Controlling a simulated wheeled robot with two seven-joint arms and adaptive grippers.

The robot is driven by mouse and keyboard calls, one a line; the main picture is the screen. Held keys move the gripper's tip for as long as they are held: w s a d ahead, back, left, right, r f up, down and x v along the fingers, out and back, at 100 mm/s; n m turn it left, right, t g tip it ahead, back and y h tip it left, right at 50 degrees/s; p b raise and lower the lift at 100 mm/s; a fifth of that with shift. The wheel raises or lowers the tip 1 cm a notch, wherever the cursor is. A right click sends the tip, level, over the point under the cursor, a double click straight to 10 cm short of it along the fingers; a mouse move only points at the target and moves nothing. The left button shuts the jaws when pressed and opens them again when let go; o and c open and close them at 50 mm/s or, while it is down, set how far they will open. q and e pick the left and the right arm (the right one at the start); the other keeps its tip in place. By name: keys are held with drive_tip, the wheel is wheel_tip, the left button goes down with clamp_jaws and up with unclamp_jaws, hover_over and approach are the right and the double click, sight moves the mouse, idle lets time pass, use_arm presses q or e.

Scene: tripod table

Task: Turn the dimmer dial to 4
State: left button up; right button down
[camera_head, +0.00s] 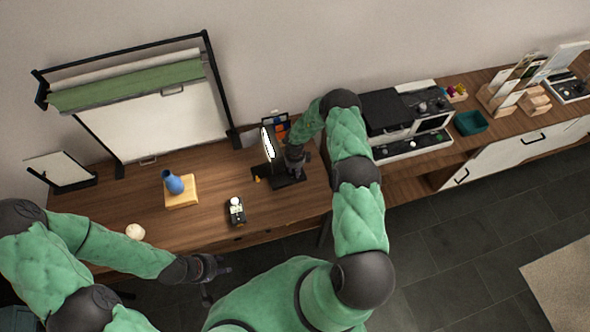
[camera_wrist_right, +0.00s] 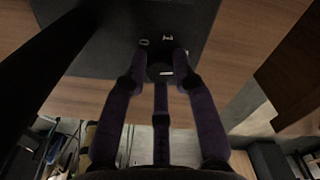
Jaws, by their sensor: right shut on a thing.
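The dimmer dial (camera_wrist_right: 158,73) is a dark round knob with a short pale mark, on a black base (camera_wrist_right: 112,52) in the right wrist view. My right gripper (camera_wrist_right: 158,82) is shut on the dial, one finger on each side of it. My left gripper (camera_head: 220,281) is open and empty off the table's front edge.
The wooden table (camera_head: 215,220) also holds a blue vase on a yellow block (camera_head: 181,197), a small black device (camera_head: 236,212), a pale ball (camera_head: 135,231) and a framed roll of green cloth (camera_head: 130,88). A counter with appliances (camera_head: 410,120) stands at the right.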

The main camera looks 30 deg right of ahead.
sight(295, 170)
drive_tip(key=m+b, duration=0.1)
drive_tip(key=m, duration=0.2)
drive_tip(key=m+b, duration=0.1)
drive_tip(key=m, duration=0.4)
drive_tip(key=shift+m+b, duration=0.4)
drive_tip(key=m+b, duration=0.1)
drive_tip(key=m, duration=0.3)
drive_tip(key=shift+m, duration=0.3)
drive_tip(key=m, duration=0.5)
drive_tip(key=shift+b, duration=0.35)
drive_tip(key=c, duration=1)
unclamp_jaws()
wheel_tip(295, 170, up, 12)
